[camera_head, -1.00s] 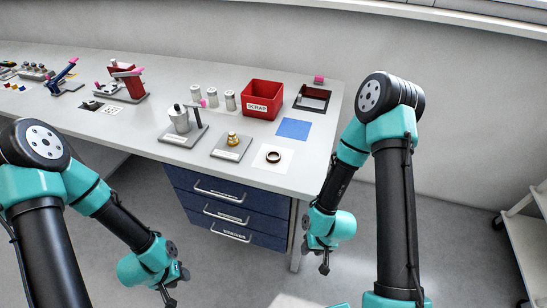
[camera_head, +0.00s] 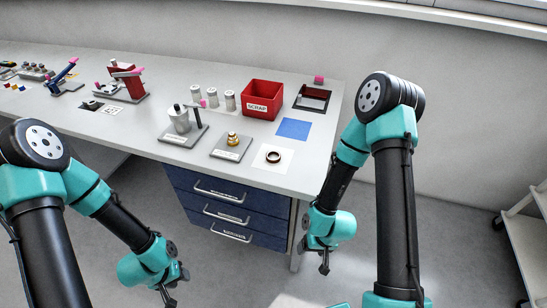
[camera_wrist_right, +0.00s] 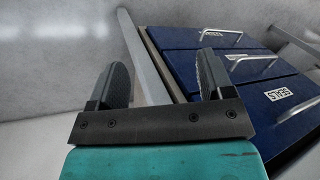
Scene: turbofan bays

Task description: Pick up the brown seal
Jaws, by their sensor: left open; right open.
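The brown seal (camera_head: 273,157) is a dark brown ring lying flat on a white square sheet (camera_head: 284,166) near the bench's front right edge. My left gripper (camera_head: 169,298) hangs low in front of the bench, open and empty, well left of and below the seal. My right gripper (camera_head: 324,266) is below bench height beside the bench's right end. In the right wrist view its two dark fingers (camera_wrist_right: 160,84) are apart with nothing between them. The seal is out of sight in that view.
On the bench (camera_head: 240,183), a brass part (camera_head: 233,138) on a grey plate is left of the seal.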

